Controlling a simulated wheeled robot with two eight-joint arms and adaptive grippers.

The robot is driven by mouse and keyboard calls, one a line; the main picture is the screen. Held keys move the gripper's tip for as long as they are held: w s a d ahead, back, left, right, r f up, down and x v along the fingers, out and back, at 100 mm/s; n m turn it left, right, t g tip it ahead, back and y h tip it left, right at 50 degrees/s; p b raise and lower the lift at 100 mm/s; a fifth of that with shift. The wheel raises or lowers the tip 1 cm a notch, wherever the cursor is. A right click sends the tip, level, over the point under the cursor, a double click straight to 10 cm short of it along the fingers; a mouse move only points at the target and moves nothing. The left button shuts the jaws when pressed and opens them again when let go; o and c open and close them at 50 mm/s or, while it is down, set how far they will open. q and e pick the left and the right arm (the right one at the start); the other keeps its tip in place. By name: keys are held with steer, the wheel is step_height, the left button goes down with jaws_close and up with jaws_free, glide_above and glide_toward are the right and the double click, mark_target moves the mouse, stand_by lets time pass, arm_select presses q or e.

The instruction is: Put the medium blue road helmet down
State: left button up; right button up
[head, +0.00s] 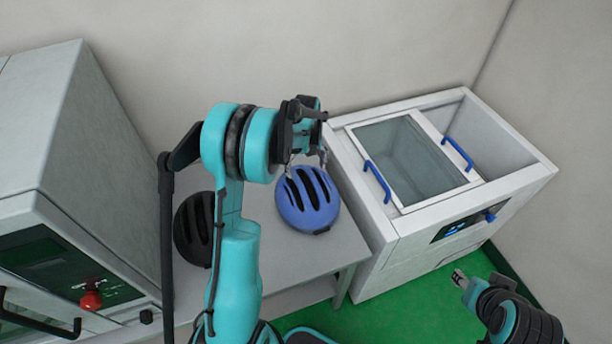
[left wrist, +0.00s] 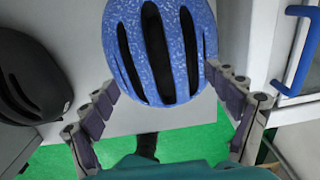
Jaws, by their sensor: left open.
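The medium blue road helmet (head: 308,199) rests on the grey table (head: 342,240), near its right end. In the left wrist view the helmet (left wrist: 160,50) fills the upper middle, with dark vents and a pale fleck pattern. My left gripper (head: 307,160) is above the helmet's far side in the head view. In the left wrist view its fingers (left wrist: 165,100) are spread wide on either side of the helmet's near end. Whether the fingertips touch the shell is not clear. My right gripper (head: 460,280) hangs over the green floor at the lower right, away from the table; its jaw state is too small to tell.
A black helmet (head: 194,229) lies on the table left of the blue one, partly behind my left arm. A white chest (head: 400,225) with a glass lid and blue handles stands right of the table. A grey machine (head: 75,150) with a red knob stands at left.

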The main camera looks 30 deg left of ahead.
arm_select(q)
steer(key=s+d+r+n+t, duration=0.2)
steer(key=s+d+r+n, duration=0.3)
steer(key=r, duration=0.3)
steer(key=s+d+r+n+t, duration=0.1)
steer(key=s+d+r+n, duration=0.25)
steer(key=r+n, duration=0.35)
steer(key=s+d+r+n+t, duration=0.1)
steer(key=s+d+n+t, duration=0.3)
steer(key=s+n, duration=0.9)
steer(key=shift+d+r+n+p, duration=0.15)
steer(key=shift+d+n+p, duration=0.3)
steer(key=shift+d, duration=0.8)
steer(key=shift+s, duration=0.1)
